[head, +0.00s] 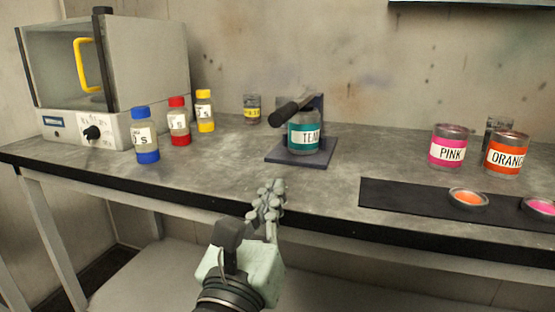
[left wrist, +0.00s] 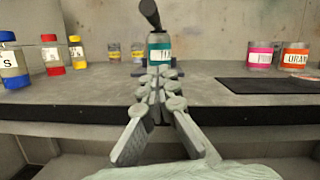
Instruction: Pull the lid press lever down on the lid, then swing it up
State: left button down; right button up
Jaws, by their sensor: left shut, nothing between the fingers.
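The lid press (head: 317,158) stands on the bench with a dark square base and an upright at the back. Its lever (head: 291,110) has a thick black grip and slants over the jar, grip end toward the front left. A teal-labelled jar (head: 303,134) stands on the base under the lever; its lid is hard to make out. My left gripper (head: 268,193) is shut and empty, in front of the bench edge, short of the press. In the left wrist view the shut fingers (left wrist: 160,78) overlap the jar's lower part, and the lever (left wrist: 150,14) rises above it. My right gripper is not in view.
Blue-, red- and yellow-capped bottles (head: 178,122) stand left of the press, beside an oven-like box (head: 107,75). A yellow-labelled jar (head: 252,108) stands behind. Pink (head: 448,148) and orange (head: 506,154) jars stand at right, behind a black mat (head: 400,202) with paint lids. The bench front around the press is clear.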

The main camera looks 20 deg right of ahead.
aim_at(280, 121)
pick_arm(q)
jog(key=x, duration=0.8)
jog(key=shift+w+d+r, duration=0.15)
jog(key=shift+w+d, duration=0.1)
jog(key=shift+w, duration=0.05)
jog(key=r, duration=0.1)
jog(key=r+p, duration=0.1)
jog(key=shift+w+a+r, duration=0.15)
jog(key=shift+w+r, duration=0.1)
jog(key=shift+r, duration=0.05)
jog(key=shift+a+r, duration=0.15)
jog(key=shift+r, duration=0.5)
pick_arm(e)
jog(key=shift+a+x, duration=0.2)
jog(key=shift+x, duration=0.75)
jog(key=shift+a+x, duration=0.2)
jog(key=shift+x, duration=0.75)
pick_arm(q)
jog(key=shift+p, duration=0.3)
notch_tip(280, 121, up, 4)
jog(key=p, duration=0.3)
jog(key=shift+p, duration=0.4)
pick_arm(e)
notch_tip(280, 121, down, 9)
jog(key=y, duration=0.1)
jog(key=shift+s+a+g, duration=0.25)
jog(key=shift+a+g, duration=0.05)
